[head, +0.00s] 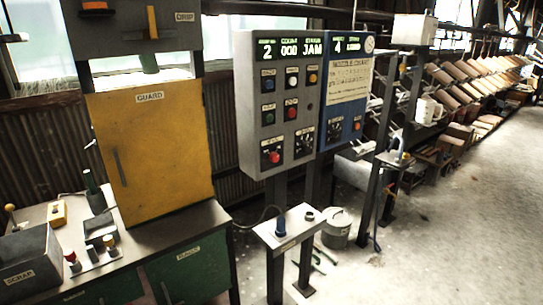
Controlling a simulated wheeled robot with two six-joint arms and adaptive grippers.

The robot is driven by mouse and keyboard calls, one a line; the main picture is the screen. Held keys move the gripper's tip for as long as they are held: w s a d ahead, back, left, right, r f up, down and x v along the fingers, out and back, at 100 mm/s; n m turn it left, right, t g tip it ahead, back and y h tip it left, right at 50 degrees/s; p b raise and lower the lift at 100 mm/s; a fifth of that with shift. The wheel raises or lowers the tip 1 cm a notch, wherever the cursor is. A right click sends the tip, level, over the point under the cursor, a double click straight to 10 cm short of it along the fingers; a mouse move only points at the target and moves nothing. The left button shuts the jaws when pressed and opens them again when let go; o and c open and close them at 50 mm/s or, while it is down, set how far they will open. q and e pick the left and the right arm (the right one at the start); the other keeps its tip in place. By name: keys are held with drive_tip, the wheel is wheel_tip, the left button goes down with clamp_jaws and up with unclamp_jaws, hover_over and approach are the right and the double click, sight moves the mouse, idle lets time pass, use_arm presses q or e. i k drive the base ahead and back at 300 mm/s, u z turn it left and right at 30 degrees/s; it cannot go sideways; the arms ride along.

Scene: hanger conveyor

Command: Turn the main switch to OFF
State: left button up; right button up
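A grey control panel (262,150) stands on posts in the middle of the head view, with a display reading "2", "000" and "JAM". Its lower right carries a black rotary knob (304,141), beside a red mushroom button (273,157). A blue panel (345,115) adjoins it on the right, with its own black rotary knob (334,131) and a red button (357,126). The labels by the knobs are too small to read, so I cannot tell which is the main switch or its position. Neither of my grippers is in view.
A yellow guard door (160,160) and a bench (150,250) with small controls stand at the left. Open concrete floor (450,230) lies at the right.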

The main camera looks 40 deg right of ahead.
sight(274, 157)
drive_tip(key=z, duration=1.55)
drive_tip(key=k, duration=0.4)
drive_tip(key=z, duration=1.55)
drive_tip(key=i, duration=1.4)
drive_tip(key=u, duration=1.05)
drive_tip(key=i, duration=0.85)
drive_tip(key=u, duration=0.8)
